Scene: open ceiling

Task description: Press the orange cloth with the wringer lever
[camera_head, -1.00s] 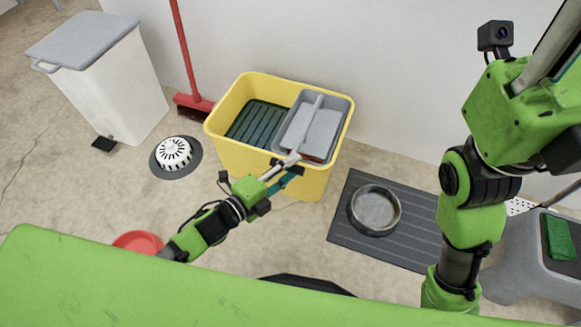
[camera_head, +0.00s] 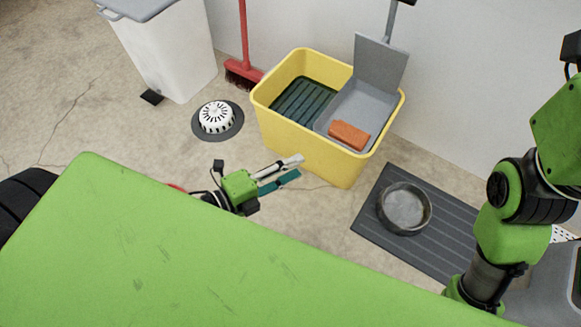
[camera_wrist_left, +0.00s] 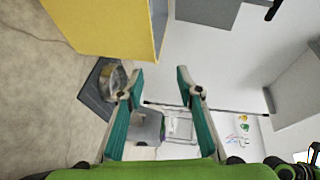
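The orange cloth (camera_head: 349,135) lies at the near end of the grey wringer tray (camera_head: 350,105), in the right part of the yellow bucket (camera_head: 312,155). The grey press plate (camera_head: 380,64) stands raised behind the cloth, clear of it. The wringer lever (camera_head: 391,18) points up, its dark end at the top edge. My left gripper (camera_head: 290,170) is in front of the bucket, apart from lever and cloth. In the left wrist view its fingers (camera_wrist_left: 156,83) are spread and empty, with the bucket (camera_wrist_left: 100,25) beyond. My right arm is at the right; its gripper is out of view.
A dark ribbed mat (camera_head: 430,240) with a round metal bowl (camera_head: 405,208) lies right of the bucket. A white-domed floor drain (camera_head: 216,117), a red broom (camera_head: 243,72) and a white bin (camera_head: 165,50) are at left. Some bare floor lies before the bucket.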

